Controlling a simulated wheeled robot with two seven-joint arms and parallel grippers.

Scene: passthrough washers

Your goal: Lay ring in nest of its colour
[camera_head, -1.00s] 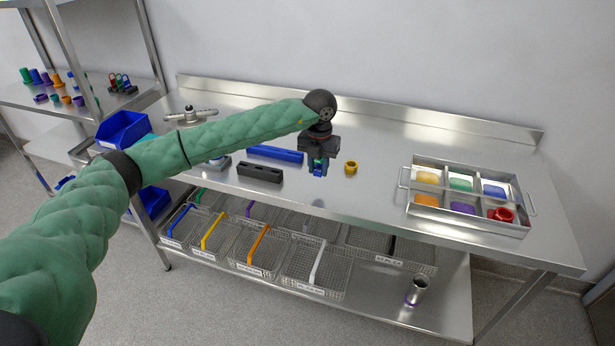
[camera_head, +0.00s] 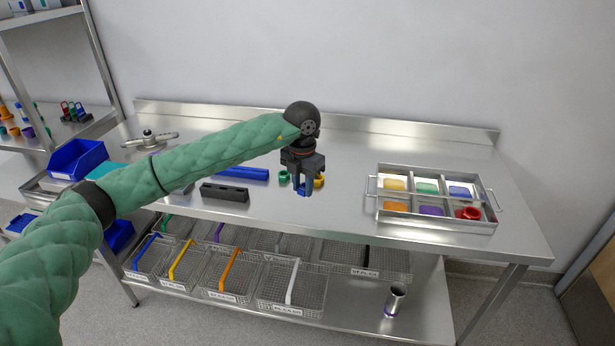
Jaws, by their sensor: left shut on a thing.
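My left gripper (camera_head: 302,188) points down over the bench and is shut on a blue ring (camera_head: 302,190), whose lower part shows between the fingertips. A green ring (camera_head: 284,176) is just left of the gripper, and a yellow ring (camera_head: 320,181) is just right of it, partly covered by a finger. The metal tray (camera_head: 437,225) at the right has coloured nests: yellow (camera_head: 394,185), green (camera_head: 427,188) and blue (camera_head: 459,191) at the back, orange (camera_head: 396,206) and purple (camera_head: 431,210) in front. A red ring (camera_head: 468,213) lies in the front right compartment. My right gripper is not in view.
A black block (camera_head: 225,193) and a blue bar (camera_head: 243,174) lie left of the gripper. Blue bins (camera_head: 77,160) stand at the far left. The bench (camera_head: 345,205) between gripper and tray is clear. The tray has raised walls and side handles (camera_head: 498,200).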

